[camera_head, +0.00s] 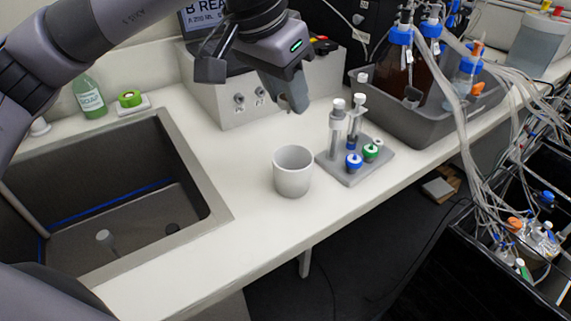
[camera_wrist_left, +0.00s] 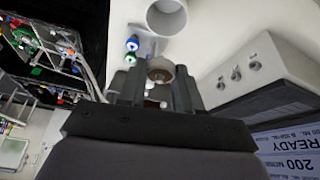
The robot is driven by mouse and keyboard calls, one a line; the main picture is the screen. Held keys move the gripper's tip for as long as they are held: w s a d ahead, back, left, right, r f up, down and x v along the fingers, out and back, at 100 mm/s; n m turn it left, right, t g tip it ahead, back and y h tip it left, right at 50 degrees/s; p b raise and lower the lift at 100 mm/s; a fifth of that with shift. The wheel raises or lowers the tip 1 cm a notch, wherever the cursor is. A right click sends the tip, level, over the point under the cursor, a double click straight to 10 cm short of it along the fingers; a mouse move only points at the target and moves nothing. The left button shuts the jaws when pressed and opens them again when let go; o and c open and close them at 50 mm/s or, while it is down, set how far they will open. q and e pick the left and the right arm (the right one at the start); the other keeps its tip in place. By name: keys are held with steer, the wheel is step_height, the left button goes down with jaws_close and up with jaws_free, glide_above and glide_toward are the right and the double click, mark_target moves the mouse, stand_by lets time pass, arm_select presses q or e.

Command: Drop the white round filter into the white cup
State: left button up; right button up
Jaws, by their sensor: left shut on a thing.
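The white cup (camera_head: 293,172) stands upright on the white counter, open at the top. It also shows at the top of the left wrist view (camera_wrist_left: 166,14). My left gripper (camera_head: 294,104) is above the counter, behind and higher than the cup, fingers pointing down. In the left wrist view its fingers (camera_wrist_left: 155,88) are shut on a small round white piece with a brownish middle (camera_wrist_left: 160,66), which appears to be the filter. The filter is not clearly visible in the head view. My right gripper is not in view.
A grey rack (camera_head: 352,174) with upright white-capped tubes and blue and green caps stands right of the cup. A grey tub (camera_head: 432,122) with bottles is farther right. A sink (camera_head: 120,205) lies left. A white instrument (camera_head: 225,100) stands behind. Counter left of the cup is clear.

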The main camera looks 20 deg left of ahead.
arm_select(q)
step_height(320, 180, down, 6)
steer(key=b, duration=0.4)
steer(key=o, duration=1.1)
steer(key=shift+o, duration=0.2)
steer(key=shift+r, duration=0.15)
steer(key=v, duration=0.7)
